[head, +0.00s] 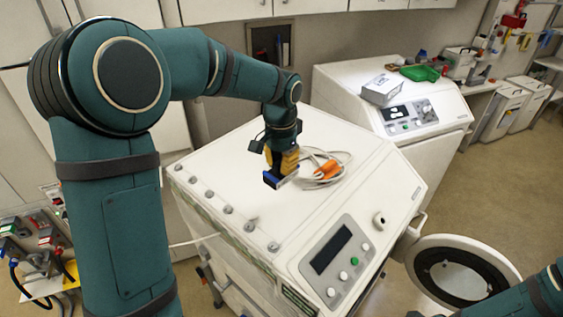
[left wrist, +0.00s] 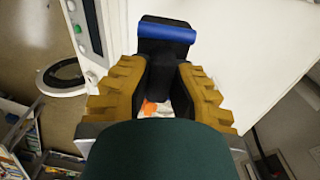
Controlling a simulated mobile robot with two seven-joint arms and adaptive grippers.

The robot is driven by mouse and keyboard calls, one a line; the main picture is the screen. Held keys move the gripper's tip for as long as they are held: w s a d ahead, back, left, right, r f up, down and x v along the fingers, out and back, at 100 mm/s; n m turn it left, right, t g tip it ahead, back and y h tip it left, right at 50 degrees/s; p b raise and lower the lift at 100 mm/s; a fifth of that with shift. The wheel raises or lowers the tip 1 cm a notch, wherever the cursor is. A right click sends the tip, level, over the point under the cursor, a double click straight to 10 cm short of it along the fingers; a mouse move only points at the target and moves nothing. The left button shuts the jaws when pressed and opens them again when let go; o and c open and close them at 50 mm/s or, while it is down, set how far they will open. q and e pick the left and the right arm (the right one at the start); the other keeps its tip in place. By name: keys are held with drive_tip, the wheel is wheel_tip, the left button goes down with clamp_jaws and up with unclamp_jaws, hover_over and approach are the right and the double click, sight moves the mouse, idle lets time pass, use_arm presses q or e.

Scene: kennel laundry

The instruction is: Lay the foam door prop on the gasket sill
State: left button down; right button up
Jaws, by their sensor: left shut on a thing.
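The foam door prop, a dark piece with a blue bar along one edge, is in my left gripper (head: 283,162). In the head view the prop (head: 273,182) hangs at the fingertips over the near machine's white top. In the left wrist view the prop (left wrist: 167,33) sticks out beyond the yellow ridged fingers of my left gripper (left wrist: 160,82), which are shut on it. The near machine's round door (head: 462,272) stands open at the lower right. I cannot make out the gasket sill; the machine's body hides the opening. My right gripper is out of view.
A coiled grey cable (head: 338,160) with an orange piece (head: 327,170) lies on the near machine's top (head: 345,125), beside my left gripper. Several round knobs line its left edge. A second machine (head: 350,85) behind bears a box (head: 382,90) and a green tray (head: 420,73).

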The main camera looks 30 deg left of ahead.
use_arm(q)
drive_tip(key=shift+f+b, duration=4.35)
drive_tip(key=shift+f, duration=2.35)
drive_tip(key=shift+f, duration=0.3)
drive_tip(key=c, duration=1)
unclamp_jaws()
drive_tip(key=shift+o, duration=0.2)
drive_tip(key=shift+r, duration=0.1)
wheel_tip(320, 180, up, 12)
drive_tip(key=shift+f, duration=0.1)
